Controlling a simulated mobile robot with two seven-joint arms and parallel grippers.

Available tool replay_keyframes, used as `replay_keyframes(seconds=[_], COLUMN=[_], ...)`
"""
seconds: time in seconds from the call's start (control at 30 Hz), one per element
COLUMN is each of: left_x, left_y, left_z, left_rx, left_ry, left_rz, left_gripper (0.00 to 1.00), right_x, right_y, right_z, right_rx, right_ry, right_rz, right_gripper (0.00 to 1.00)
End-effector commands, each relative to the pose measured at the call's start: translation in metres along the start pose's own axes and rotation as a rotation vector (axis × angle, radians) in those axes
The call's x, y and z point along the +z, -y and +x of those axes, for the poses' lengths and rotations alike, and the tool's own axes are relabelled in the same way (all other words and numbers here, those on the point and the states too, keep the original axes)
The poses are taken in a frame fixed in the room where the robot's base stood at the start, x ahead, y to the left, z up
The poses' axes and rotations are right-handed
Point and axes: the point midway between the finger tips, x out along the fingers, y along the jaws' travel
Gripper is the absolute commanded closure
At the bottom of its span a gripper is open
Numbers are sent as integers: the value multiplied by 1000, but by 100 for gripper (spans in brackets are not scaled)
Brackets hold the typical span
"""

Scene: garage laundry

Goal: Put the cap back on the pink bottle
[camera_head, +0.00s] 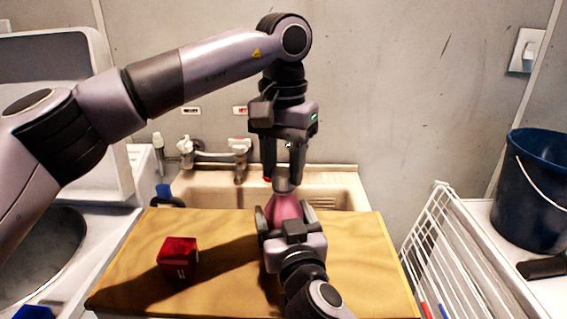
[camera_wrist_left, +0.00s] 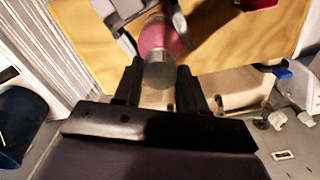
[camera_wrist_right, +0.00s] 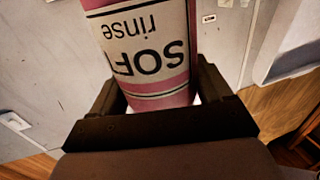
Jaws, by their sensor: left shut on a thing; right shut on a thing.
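The pink bottle (camera_head: 285,207) stands upright above the wooden board. My right gripper (camera_head: 286,217) is shut around its body from the near side. The bottle's label, reading "SOFT rinse", fills much of the right wrist view (camera_wrist_right: 145,50). The grey cap (camera_head: 283,184) is directly over the bottle's top. My left gripper (camera_head: 283,177) points down from above, shut on the cap. The left wrist view shows the cap (camera_wrist_left: 159,71) between the left fingers, in line with the bottle (camera_wrist_left: 157,36). I cannot tell whether the cap touches or is seated on the neck.
A red box (camera_head: 178,257) sits on the wooden board (camera_head: 225,225) at the left. Behind are a sink (camera_head: 335,190) and taps (camera_head: 187,150). At the right are a white wire rack (camera_head: 437,235) and a dark blue bucket (camera_head: 530,195).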

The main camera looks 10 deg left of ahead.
Motion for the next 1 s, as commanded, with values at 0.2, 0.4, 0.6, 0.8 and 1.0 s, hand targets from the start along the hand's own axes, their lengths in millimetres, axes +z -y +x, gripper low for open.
replay_keyframes(seconds=[0.2, 0.4, 0.6, 0.8, 1.0], left_x=[0, 0, 0, 0, 0], left_y=[0, 0, 0, 0, 0], left_z=[-1, -1, -1, 0, -4], left_rx=[1, 1, 1, 1, 0], left_ry=[-1, -1, -2, -1, -2], left_rz=[225, 266, 263, 262, 260], left_gripper=[87, 87, 53, 34, 34], right_x=[1, 1, 1, 1, 1], right_y=[0, 0, 0, 0, 0], right_z=[0, 0, 0, 0, 0], right_rx=[0, 0, 0, 0, 0], right_ry=[2, 2, 2, 2, 2], right_rz=[0, 0, 0, 0, 0], right_gripper=[100, 100, 100, 100, 100])
